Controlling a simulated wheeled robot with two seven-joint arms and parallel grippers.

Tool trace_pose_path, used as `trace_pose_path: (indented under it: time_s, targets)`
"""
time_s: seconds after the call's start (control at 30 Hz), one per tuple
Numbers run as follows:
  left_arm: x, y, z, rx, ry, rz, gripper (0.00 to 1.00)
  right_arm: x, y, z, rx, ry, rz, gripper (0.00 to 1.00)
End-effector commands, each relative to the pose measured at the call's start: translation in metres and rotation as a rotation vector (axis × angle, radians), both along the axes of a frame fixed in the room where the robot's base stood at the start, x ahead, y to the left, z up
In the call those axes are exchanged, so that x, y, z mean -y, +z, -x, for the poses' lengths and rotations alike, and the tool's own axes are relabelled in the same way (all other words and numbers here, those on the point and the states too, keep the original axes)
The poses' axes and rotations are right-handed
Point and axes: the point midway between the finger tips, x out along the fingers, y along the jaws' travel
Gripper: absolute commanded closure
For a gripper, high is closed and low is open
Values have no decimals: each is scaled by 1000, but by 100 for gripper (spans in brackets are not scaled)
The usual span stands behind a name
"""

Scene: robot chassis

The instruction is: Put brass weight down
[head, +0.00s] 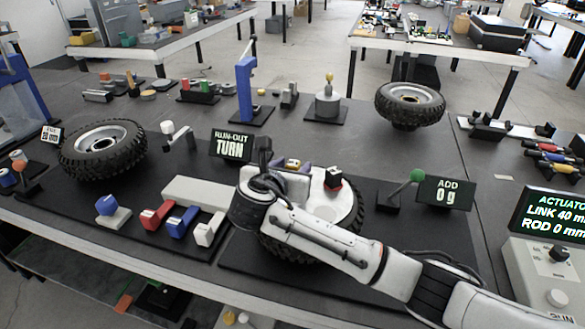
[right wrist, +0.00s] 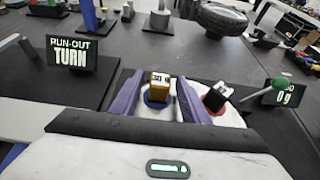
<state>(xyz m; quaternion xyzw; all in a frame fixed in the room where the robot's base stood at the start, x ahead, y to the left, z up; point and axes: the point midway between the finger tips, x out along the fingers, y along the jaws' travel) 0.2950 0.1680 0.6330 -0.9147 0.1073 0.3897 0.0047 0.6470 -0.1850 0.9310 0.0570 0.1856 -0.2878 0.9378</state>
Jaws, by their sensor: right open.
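The brass weight (right wrist: 160,82) is a small gold block with a pale top. In the right wrist view it stands on a blue ring on the white disc (right wrist: 230,118). My right gripper (right wrist: 160,95) is open, with one purple finger on each side of the weight. I cannot tell whether either finger touches it. In the head view the weight (head: 292,163) shows just beyond my right wrist, and the white disc (head: 348,208) sits on a black tyre (head: 362,200), partly hidden by my arm. My left gripper is not in view.
A black block with a red base (right wrist: 217,96) stands close right of the fingers. A sign reading "ADD 0 g" (head: 445,191) and a green-knobbed lever (head: 417,176) stand further right. The "RUN-OUT TURN" sign (head: 231,146) is at left. Open bench lies behind the disc.

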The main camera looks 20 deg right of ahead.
Motion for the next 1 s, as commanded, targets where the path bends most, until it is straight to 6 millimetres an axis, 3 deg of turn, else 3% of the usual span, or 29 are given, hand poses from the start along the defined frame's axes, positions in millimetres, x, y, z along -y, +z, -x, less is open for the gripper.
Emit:
trace_pose_path:
  time_s: [0.5,0.7,1.0]
  targets:
    - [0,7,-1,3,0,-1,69,-53,37,76,-2,3,-1,58]
    - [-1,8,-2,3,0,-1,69,-60,43,88,-2,2,-1,58]
    - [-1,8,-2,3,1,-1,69,-60,43,89,-2,1,-1,58]
